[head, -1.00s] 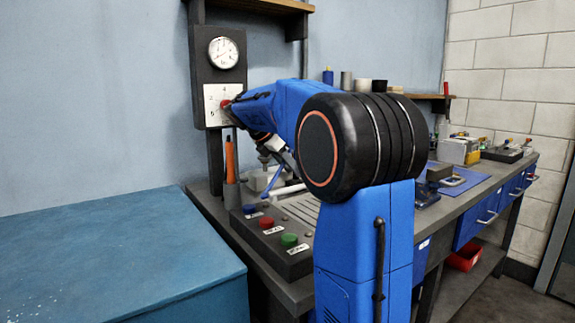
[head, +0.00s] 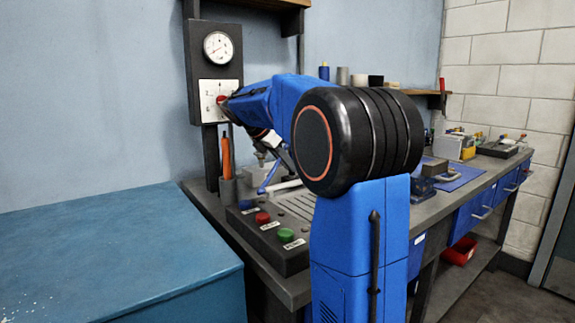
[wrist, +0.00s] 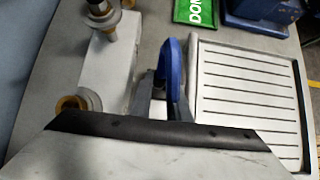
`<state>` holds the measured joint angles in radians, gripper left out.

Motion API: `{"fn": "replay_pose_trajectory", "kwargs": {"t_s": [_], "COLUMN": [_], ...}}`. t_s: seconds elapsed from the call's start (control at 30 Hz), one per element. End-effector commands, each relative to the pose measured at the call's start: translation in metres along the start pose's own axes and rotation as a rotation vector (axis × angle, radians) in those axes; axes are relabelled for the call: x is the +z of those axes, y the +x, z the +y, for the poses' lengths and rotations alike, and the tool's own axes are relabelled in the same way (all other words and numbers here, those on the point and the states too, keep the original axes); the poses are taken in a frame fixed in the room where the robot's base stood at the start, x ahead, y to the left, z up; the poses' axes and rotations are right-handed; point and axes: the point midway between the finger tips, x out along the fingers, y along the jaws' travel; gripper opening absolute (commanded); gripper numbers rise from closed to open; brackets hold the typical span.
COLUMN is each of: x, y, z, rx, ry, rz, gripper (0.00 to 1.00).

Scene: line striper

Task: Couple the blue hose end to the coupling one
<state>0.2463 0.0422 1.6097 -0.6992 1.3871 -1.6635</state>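The blue hose end (wrist: 172,75) is upright between or against my grey fingers in the wrist view. The blue hose also shows below my wrist in the head view (head: 269,178). My gripper (wrist: 160,97) is over the bench. Its tips are partly hidden by the hose and the wrist housing, so I cannot tell if it grips the hose. Left of it, a pale block (wrist: 107,70) bears a metal and brass coupling (wrist: 98,10) at its far end. A second brass-ringed fitting (wrist: 78,105) is nearer. I cannot tell which is coupling one.
A slotted tray (wrist: 250,85) lies right of my gripper. A green sign (wrist: 195,12) is beyond it. A button panel (head: 262,225) is at the bench's near end. A gauge board (head: 216,75) rises behind. A blue chest (head: 110,250) stands at left.

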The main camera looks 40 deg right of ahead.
Motion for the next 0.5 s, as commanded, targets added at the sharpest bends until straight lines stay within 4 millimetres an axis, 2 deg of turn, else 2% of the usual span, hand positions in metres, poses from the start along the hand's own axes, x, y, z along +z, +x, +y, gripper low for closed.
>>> {"fn": "replay_pose_trajectory", "kwargs": {"t_s": [0.5], "x": [0.0023], "y": [-0.0027], "z": [0.0000], "rx": [0.000], "ry": [0.000], "rz": [0.000], "gripper": [0.00]}}
